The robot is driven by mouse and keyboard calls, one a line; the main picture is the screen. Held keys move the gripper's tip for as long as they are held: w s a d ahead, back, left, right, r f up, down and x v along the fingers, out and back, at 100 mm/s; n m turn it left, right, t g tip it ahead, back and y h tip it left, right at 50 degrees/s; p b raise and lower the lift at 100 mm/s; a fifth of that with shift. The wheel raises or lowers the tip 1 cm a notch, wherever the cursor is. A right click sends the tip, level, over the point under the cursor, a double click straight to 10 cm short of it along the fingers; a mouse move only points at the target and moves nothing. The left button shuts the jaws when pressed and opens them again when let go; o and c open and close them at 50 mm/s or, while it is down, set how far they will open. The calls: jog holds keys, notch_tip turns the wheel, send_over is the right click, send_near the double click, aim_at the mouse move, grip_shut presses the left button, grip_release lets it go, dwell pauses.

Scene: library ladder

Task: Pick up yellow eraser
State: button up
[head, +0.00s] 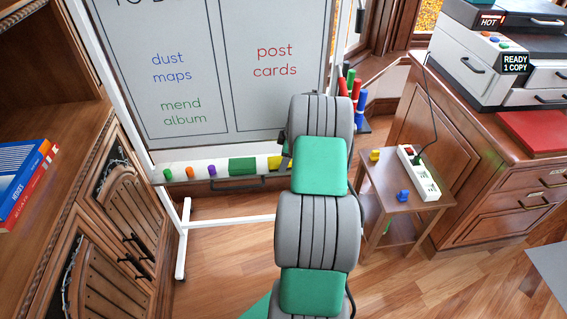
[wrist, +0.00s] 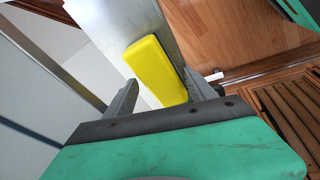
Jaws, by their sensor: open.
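The yellow eraser (wrist: 156,68) lies on the whiteboard's tray (wrist: 122,22) in the wrist view, with a dark underside along one edge. My gripper (wrist: 165,92) is open, its two fingers on either side of the eraser's near end; I cannot tell whether they touch it. In the head view a piece of the yellow eraser (head: 274,162) shows at the tray's right part, and my arm hides the rest. The gripper itself is mostly hidden behind my arm there.
A small side table (head: 400,188) with a power strip (head: 418,172) stands right. A wooden cabinet (head: 95,215) stands left.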

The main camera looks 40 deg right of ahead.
jog(key=shift+c, duration=0.3)
jog(key=shift+f, duration=0.1)
jog(key=c, duration=1.2)
jog(key=shift+r, duration=0.55)
grip_shut()
notch_tip(320, 180, up, 3)
jog(key=shift+f, duration=0.2)
jog(key=s+a, duration=1)
jog(key=s, duration=0.5)
jog(key=shift+p, duration=0.4)
jog(key=o, duration=0.7)
grip_release()
jog(key=shift+a, duration=0.1)
jog(key=c, duration=0.6)
